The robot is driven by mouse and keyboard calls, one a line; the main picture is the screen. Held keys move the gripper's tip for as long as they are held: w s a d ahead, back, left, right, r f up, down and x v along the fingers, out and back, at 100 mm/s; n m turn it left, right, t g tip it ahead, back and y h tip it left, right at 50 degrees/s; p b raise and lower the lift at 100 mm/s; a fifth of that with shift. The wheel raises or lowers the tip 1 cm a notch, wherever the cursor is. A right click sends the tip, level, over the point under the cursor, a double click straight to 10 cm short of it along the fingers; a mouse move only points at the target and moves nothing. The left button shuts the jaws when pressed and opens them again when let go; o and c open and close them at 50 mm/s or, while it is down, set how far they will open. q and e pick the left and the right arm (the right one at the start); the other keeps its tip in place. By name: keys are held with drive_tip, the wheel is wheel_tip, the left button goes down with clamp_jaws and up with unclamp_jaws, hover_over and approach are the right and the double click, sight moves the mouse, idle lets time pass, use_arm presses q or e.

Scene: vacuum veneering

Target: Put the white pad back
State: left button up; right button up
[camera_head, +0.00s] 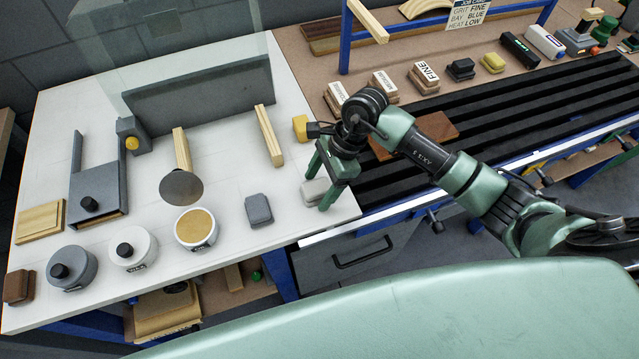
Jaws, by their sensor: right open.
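The white pad (313,191) is a small light block lying near the right edge of the white tabletop (232,230). My right gripper (327,187) points down right over it, with its green fingers open. The fingers partly hide the pad, and I cannot tell whether they touch it. A grey pad (258,210) of similar shape lies to the left of the white one. My left gripper is not in view.
Left of the pads stand an open pot of tan contents (196,229), lidded pots (133,248) and a grey box (98,192). Labelled sanding blocks (424,78) line the brown bench. A dark slatted bed (480,130) is to the right.

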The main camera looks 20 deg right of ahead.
drive_tip(key=shift+r, duration=0.2)
drive_tip(key=shift+d+r, duration=0.2)
drive_tip(key=b+v, duration=0.3)
drive_tip(key=v, duration=0.8)
drive_tip(key=shift+r+b, duration=0.2)
drive_tip(key=shift+b, duration=0.2)
drive_tip(key=shift+s+f, duration=0.1)
